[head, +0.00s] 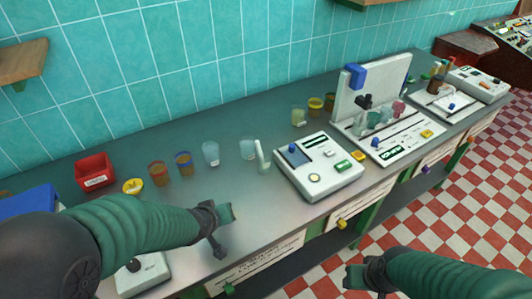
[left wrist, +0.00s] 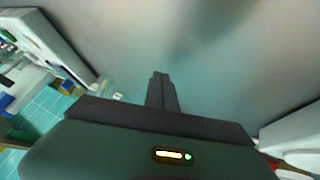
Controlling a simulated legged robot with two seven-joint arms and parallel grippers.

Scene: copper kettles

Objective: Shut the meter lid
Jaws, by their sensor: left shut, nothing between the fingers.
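A white meter (head: 390,140) stands on the grey counter right of centre in the head view. Its tall white lid (head: 378,88) stands upright at the back, with a blue block at its upper left corner. Small coloured items sit on the meter's base. My left gripper (head: 222,232) is shut and empty over the counter's front part, well left of the meter. Its closed fingers (left wrist: 161,88) also show in the left wrist view, above bare grey surface. My right gripper (head: 362,279) is low at the counter's front side; its finger opening is unclear.
A smaller white device (head: 318,167) with a blue screen stands between my left gripper and the meter. Several cups, including a clear cup (head: 211,153), line the back. A red bin (head: 95,171) is at the left. Another white device (head: 478,82) is far right.

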